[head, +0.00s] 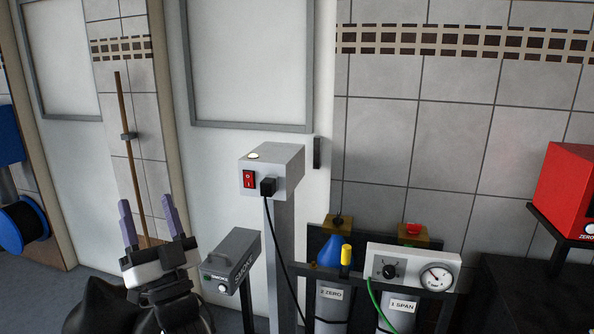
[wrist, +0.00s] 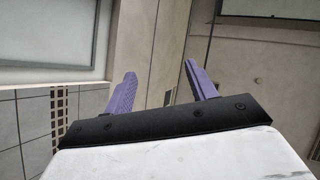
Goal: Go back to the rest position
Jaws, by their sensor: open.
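My gripper (head: 148,222) is at the lower left of the head view, with its two purple fingers pointing up and spread apart. Nothing is between them. In the wrist view the gripper (wrist: 160,85) also shows open and empty, with wall panels behind it. In the head view a brown rod (head: 129,150) with a small grey slider (head: 128,136) stands on the tiled wall strip, beyond the fingers. The rod's lower end passes behind my gripper. I cannot tell the distance between the fingers and the rod.
A grey box (head: 230,258) on a stand is just right of my gripper. A grey post box (head: 272,170) has a red switch (head: 249,179) and a black plug. Gas cylinders (head: 331,306), a gauge panel (head: 412,268) and a red box (head: 568,190) are farther right. A blue reel (head: 22,226) is at left.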

